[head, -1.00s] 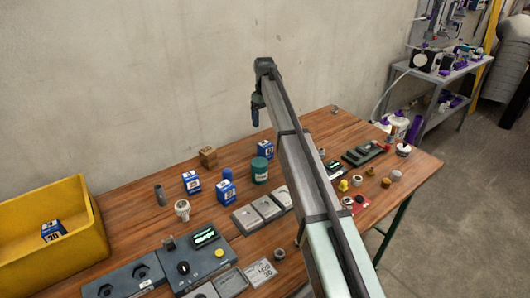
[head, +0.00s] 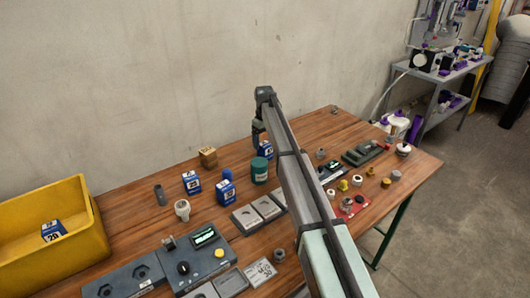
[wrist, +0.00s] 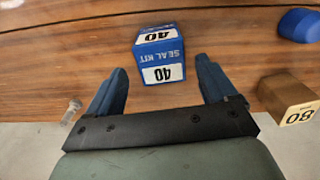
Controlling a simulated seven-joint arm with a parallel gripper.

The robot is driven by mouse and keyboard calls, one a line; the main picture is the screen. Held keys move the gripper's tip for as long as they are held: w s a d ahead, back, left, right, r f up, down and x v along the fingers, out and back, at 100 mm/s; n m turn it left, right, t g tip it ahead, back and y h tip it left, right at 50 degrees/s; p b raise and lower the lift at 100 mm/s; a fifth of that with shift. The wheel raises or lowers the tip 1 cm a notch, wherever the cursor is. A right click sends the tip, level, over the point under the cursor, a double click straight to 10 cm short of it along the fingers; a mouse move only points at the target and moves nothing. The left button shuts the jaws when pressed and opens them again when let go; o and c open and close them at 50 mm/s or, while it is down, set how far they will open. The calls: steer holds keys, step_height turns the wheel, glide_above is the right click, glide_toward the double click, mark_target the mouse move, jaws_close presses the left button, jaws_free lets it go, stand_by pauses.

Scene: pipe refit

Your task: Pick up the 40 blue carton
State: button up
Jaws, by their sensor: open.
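The blue carton marked 40 (wrist: 160,55) stands on the wooden table, with its "SEAL KIT" label upside down in the wrist view. In the head view it (head: 265,149) is partly hidden behind the green jar and beside my arm. My gripper (wrist: 161,66) is open and empty. Its two blue-grey fingers point at the carton, one to each side of it in the picture, with a gap on both sides.
The green jar (head: 260,170) stands close to the carton. Another blue carton (head: 191,182) and a yellow bin (head: 88,215) are further left.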

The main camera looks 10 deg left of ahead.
mark_target(265, 144)
steer(key=f, duration=0.4)
steer(key=shift+s+d+f, duration=0.15)
steer(key=shift+s+f, duration=0.2)
steer(key=shift+f, duration=0.05)
steer(key=c, duration=1.1)
